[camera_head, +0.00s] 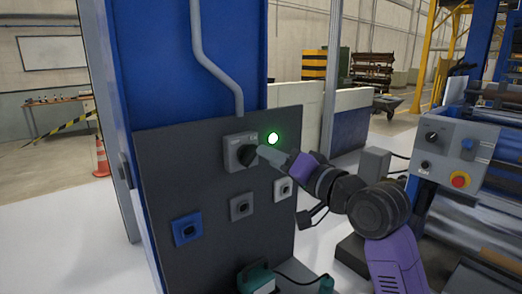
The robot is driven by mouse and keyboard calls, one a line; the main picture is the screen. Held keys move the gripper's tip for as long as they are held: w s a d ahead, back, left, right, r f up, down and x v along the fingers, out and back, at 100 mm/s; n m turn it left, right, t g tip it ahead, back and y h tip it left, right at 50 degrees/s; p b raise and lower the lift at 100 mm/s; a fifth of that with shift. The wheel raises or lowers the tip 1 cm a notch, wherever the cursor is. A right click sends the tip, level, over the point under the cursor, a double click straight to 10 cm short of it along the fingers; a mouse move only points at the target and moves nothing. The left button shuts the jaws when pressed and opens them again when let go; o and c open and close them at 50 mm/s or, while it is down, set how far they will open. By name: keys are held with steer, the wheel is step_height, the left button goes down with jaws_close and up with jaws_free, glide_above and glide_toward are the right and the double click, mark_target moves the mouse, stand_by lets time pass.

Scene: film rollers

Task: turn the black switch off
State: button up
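The black switch (247,155) is a dark knob on a small grey box (231,145) mounted on the dark grey panel (165,170). A round green light (272,138) glows on the panel just right of the box. My gripper (261,151) reaches in from the right with its tip at the knob's right side. It overlaps the knob's edge in this view, and I cannot tell whether it touches it. The fingers look like one light grey shape, so whether they are open or shut is unclear. Part of the knob may be hidden behind the tip.
Below the switch, the panel carries a blue socket (187,229), a grey socket (241,207) and a white socket (283,188). A teal device (257,279) with a cable is at the panel's foot. A control box (454,158) with a red button stands at right.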

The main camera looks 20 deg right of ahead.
mark_target(250, 156)
steer(key=shift+p+x, duration=0.45)
steer(key=shift+x, duration=2.25)
jaws_close()
